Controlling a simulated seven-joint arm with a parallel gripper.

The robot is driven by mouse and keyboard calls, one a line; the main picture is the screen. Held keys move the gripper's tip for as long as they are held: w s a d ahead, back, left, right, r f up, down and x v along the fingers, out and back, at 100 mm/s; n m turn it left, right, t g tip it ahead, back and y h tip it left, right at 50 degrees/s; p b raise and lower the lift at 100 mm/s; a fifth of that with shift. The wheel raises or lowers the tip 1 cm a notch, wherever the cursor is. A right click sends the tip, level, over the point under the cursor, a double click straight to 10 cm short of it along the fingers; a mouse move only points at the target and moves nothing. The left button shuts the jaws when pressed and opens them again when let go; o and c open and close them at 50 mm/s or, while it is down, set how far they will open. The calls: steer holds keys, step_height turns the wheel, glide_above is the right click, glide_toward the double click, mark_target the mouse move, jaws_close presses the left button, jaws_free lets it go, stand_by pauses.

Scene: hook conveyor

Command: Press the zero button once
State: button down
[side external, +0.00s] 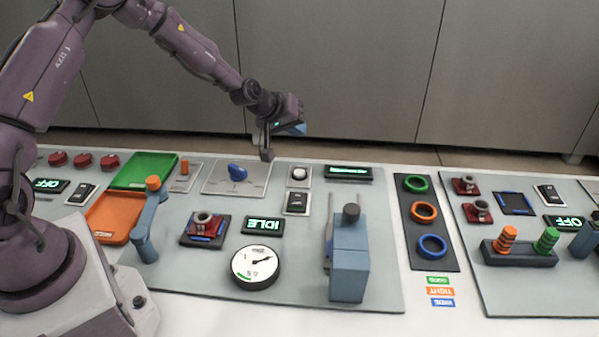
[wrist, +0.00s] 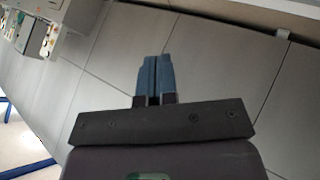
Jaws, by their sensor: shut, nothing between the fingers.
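A white round button (side external: 299,173) sits on a small square plate at the back of the middle panel, beside a green-lit display (side external: 349,172). No label on it is readable, so I cannot confirm that it is the zero button. My gripper (side external: 298,130) is in the air above the back of the panel, near that button in the picture and apart from it. In the wrist view, my gripper's blue fingers (wrist: 153,75) are together and empty, with the grey cabinet fronts beyond them.
A blue knob (side external: 237,173) is left of the button, and a black rocker switch (side external: 296,203) is in front of it. A blue lever stand (side external: 349,262), an IDLE display (side external: 262,225) and a dial gauge (side external: 256,267) stand nearer. Grey cabinets (side external: 340,70) line the back.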

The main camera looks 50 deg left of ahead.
mark_target(297, 172)
steer(key=shift+f, duration=0.1)
steer(key=shift+f, duration=4.35)
steer(key=shift+f, duration=0.15)
steer(key=shift+f, duration=0.25)
steer(key=shift+f, duration=0.45)
steer(key=shift+r, duration=0.85)
